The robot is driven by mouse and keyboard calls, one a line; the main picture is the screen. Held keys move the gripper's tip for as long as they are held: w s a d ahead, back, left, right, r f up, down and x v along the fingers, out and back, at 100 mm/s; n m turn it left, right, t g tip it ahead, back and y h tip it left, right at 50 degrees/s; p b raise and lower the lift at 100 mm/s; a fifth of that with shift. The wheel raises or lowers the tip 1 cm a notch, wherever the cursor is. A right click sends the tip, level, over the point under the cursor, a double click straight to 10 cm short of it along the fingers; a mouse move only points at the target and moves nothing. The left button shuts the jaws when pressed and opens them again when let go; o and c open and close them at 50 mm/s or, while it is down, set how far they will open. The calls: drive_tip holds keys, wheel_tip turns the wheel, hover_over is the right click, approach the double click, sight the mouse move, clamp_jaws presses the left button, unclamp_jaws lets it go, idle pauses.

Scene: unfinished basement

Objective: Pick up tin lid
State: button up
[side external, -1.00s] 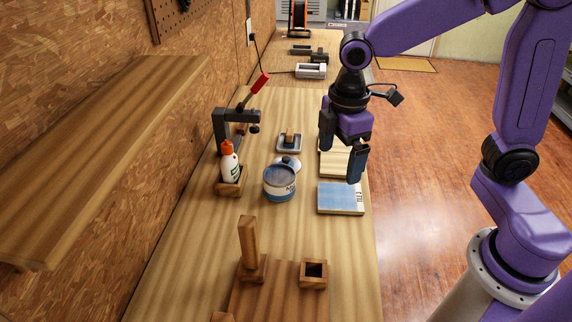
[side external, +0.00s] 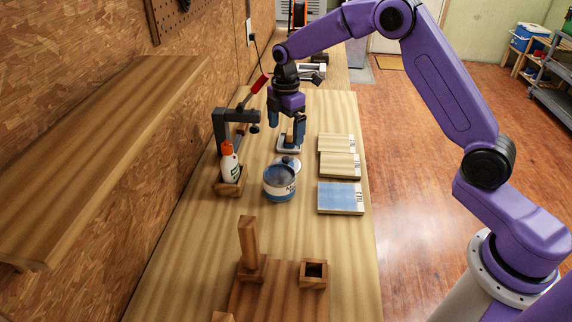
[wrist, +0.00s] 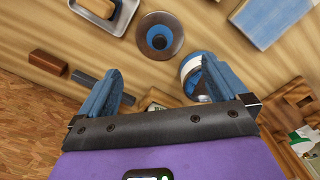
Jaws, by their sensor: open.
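The tin lid (wrist: 160,36) is a round disc with a blue knob at its middle, lying on the bench. My gripper (side external: 286,130) is open and empty, pointing down above the bench, over the small tray behind the lid. In the wrist view my fingers (wrist: 160,72) are spread, with the lid ahead between their lines and the tin (wrist: 193,78) by the right finger.
A grey tray (side external: 289,149) with a wooden block is under my gripper. A glue bottle (side external: 230,163) and a dark clamp (side external: 222,132) stand to the left. A blue-topped tile (side external: 341,199) and wooden tiles (side external: 340,166) lie to the right. The front holds a wooden post (side external: 249,243).

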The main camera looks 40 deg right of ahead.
sight(286, 158)
wheel_tip(286, 158, down, 11)
drive_tip(key=shift+r, duration=0.2)
idle(0.4)
drive_tip(key=shift+c, duration=0.3)
drive_tip(key=c, duration=0.6)
